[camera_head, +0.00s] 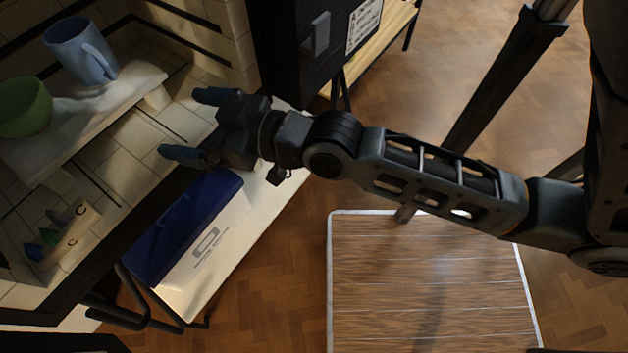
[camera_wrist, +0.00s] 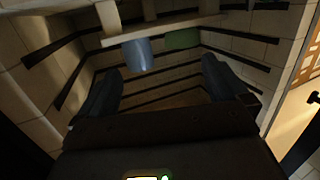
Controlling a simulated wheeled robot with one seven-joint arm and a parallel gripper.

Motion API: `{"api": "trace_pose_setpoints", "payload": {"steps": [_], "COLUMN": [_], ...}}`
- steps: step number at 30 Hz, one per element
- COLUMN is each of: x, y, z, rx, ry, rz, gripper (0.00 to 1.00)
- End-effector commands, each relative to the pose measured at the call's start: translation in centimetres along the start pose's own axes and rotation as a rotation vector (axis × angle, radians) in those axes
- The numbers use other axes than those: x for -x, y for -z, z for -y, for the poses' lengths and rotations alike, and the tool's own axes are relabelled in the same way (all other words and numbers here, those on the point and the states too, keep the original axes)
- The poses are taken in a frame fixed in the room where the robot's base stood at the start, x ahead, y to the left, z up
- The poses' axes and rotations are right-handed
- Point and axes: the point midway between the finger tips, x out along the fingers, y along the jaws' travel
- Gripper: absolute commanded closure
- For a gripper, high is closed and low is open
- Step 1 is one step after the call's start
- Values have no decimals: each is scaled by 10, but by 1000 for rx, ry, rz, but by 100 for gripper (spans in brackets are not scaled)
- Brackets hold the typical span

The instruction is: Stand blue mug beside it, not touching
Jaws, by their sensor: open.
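The blue mug (camera_head: 78,52) stands upright on a pale kiln shelf (camera_head: 130,100) at the upper left of the head view, its handle facing lower right. A green bowl (camera_head: 22,105) stands on the same shelf, with a small gap between the two. My gripper (camera_head: 200,126) is open and empty, in front of the shelf and apart from both. In the wrist view, the blue mug (camera_wrist: 138,55) and the green bowl (camera_wrist: 182,38) appear inverted, beyond my open fingers (camera_wrist: 165,88), the mug a little left of the middle.
Pale brick walls (camera_head: 205,45) with dark grooves enclose the shelf. Small coloured cones in a pale holder (camera_head: 75,228) stand lower down. A blue strip (camera_head: 185,225) and a white printed panel (camera_head: 225,245) lie below my gripper. A black cabinet (camera_head: 285,45) stands to the right.

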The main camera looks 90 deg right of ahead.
Motion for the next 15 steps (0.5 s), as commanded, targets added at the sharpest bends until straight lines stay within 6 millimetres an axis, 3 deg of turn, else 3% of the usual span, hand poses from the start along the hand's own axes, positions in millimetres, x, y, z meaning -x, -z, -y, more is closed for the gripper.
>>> {"api": "trace_pose_setpoints", "payload": {"steps": [1,6,12,15], "x": [21,84,153,176], "y": [-11,-28,-31,-29], "z": [10,35,53,58], "rx": [4,12,20,21], "ry": [23,95,185,220], "rz": [26,77,128,144], "gripper": [0,0,0,0]}}
